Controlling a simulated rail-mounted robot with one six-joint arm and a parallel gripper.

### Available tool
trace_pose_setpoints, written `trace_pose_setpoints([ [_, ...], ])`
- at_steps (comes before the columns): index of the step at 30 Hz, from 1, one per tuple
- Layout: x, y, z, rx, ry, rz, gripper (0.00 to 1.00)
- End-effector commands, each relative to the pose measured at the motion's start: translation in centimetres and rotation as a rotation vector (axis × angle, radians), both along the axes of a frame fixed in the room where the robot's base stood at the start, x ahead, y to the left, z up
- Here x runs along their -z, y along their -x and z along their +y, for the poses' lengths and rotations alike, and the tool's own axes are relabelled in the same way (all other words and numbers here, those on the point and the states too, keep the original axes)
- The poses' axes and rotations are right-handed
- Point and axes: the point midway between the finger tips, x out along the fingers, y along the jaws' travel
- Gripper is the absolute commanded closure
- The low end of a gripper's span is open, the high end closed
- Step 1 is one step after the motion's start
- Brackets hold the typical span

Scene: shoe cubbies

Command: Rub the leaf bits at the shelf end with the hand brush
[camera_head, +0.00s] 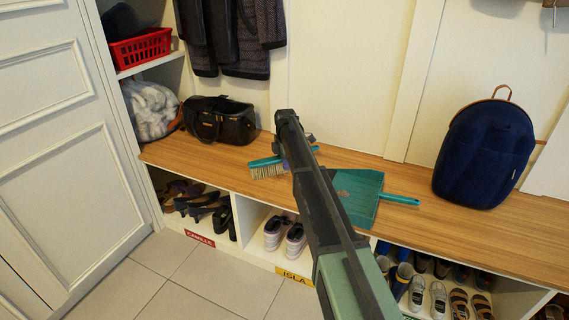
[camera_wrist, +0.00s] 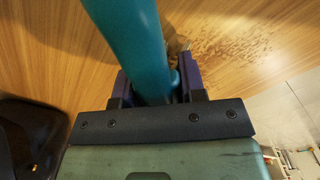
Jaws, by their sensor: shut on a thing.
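The hand brush (camera_head: 262,163) is teal with pale bristles. It is over the wooden bench at the middle left in the head view. Its teal handle (camera_wrist: 130,35) fills the upper middle of the wrist view. My gripper (camera_wrist: 155,82) is shut on this handle, with a purple finger on each side. In the head view my arm hides most of the grip. Brown leaf bits (camera_wrist: 240,42) lie scattered on the wood in the wrist view, beyond the handle. Whether the bristles touch the bench is unclear.
A teal dustpan (camera_head: 360,205) lies on the wooden bench (camera_head: 455,224), right of my arm. A navy backpack (camera_head: 485,152) stands at the right, and a black bag (camera_head: 220,121) at the left. Shoes fill the cubbies below. Bare wood lies in front of the backpack.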

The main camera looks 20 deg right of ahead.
Motion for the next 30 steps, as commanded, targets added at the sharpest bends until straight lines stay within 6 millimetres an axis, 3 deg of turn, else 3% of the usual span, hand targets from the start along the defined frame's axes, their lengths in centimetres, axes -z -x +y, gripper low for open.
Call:
trace_pose_setpoints([
  [30,-0.1,4.1,-5.1,0.002,0.003,0.001,0.92],
])
